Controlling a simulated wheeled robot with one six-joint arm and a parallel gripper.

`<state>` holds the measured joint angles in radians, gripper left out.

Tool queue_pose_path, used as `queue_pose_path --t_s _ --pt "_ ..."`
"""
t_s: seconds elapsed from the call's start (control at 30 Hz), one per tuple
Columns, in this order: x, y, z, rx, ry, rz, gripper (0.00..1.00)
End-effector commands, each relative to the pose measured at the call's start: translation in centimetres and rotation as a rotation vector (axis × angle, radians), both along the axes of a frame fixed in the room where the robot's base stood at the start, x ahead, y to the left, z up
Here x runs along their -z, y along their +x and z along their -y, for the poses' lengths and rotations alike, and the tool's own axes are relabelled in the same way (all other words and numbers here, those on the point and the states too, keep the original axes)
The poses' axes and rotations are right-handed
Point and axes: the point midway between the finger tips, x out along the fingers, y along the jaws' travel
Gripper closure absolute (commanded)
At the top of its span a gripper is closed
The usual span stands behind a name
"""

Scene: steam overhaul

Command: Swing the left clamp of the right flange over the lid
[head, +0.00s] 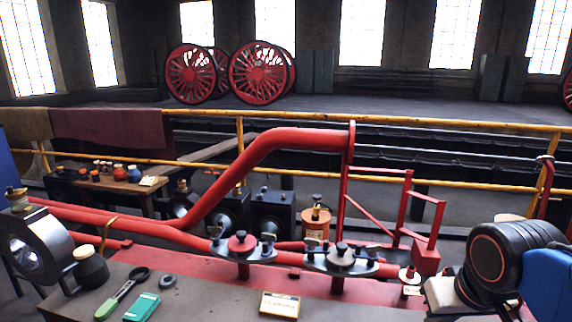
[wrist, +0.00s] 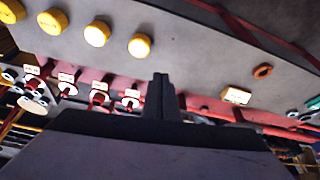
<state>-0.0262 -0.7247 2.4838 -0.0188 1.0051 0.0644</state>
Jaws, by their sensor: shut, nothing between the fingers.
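The right flange (head: 341,262) stands on a red post on the pipe, with a dark knob at its centre. Its left clamp (head: 310,250) is a small dark wing-topped piece at the left end of the flange. Its right clamp (head: 373,262) sits at the other end. Whether either clamp lies over the lid is too small to tell. My gripper (wrist: 161,92) shows in the wrist view, with its fingers together and empty. It points over the bench, apart from the flange. The gripper's fingers do not show in the head view, where my arm is at the right.
The left flange (head: 241,246), with a red lid, stands beside the right one. The bench holds a cream box (head: 280,304), a green case (head: 142,306) and a dark ring (head: 168,281). Several yellow caps (wrist: 97,33) show in the wrist view. A yellow railing (head: 400,122) runs behind.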

Motion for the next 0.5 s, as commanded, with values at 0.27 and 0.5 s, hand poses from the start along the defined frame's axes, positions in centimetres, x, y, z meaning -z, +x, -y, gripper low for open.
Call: queue_pose_path --t_s 0.27,0.5 --pt "1.4 -1.3 0.2 -0.04 -0.009 0.035 0.74" --pt "-1.3 1.5 -0.5 -0.169 -0.05 -0.002 0.68"
